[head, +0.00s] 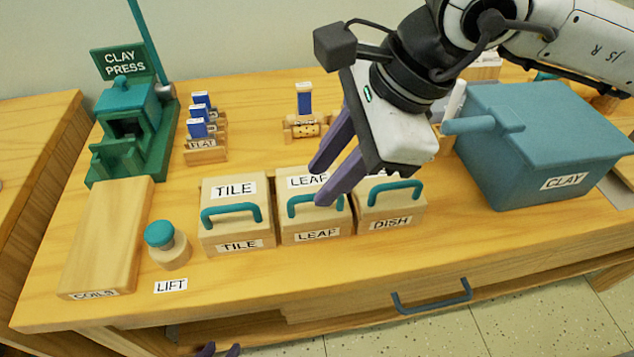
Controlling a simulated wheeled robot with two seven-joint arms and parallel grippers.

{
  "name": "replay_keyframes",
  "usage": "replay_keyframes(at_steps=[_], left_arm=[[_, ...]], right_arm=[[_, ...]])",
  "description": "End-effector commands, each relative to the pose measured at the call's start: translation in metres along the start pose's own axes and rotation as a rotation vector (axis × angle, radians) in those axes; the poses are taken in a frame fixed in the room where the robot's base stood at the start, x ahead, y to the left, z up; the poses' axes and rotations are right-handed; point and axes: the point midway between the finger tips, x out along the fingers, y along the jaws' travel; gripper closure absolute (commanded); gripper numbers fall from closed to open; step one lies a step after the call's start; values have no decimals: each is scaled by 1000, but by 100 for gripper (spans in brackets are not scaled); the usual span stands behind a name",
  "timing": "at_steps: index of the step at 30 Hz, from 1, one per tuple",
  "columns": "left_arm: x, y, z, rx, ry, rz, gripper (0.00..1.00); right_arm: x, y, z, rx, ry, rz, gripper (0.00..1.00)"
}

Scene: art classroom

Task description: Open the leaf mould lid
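The leaf mould (315,226) is a pale wooden box between the tile and dish moulds, labelled LEAF on its lid and front. Its lid is shut and has a teal bar handle (295,207). My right gripper (318,183) comes in from the upper right, its purple fingers apart and nothing seen between them. Its fingers overlap the leaf lid and part of the handle in the picture; I cannot tell whether they touch.
The tile mould (236,232) and dish mould (390,212) stand close on either side. A coils box (110,240), a teal-topped lift knob (168,248) and a green clay press (130,125) are left. A blue clay bin (545,150) is right. A drawer handle (432,298) juts out in front.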

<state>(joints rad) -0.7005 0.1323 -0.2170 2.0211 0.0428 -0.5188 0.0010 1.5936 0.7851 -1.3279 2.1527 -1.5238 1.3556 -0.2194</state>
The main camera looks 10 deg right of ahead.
Motion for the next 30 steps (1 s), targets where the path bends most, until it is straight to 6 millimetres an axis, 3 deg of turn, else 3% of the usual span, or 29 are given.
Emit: replay_keyframes(at_steps=[6,17,22,30], left_arm=[[1,0,0,-2,1,0,69],[2,-2,-5,0,11,-2,69],[3,-2,-6,1,14,-3,69],[3,-2,-6,1,13,-3,69]], right_arm=[[27,0,0,1,-1,1,72],[33,0,0,0,-1,0,72],[33,0,0,0,-1,0,99],[32,0,0,1,-1,0,100]])
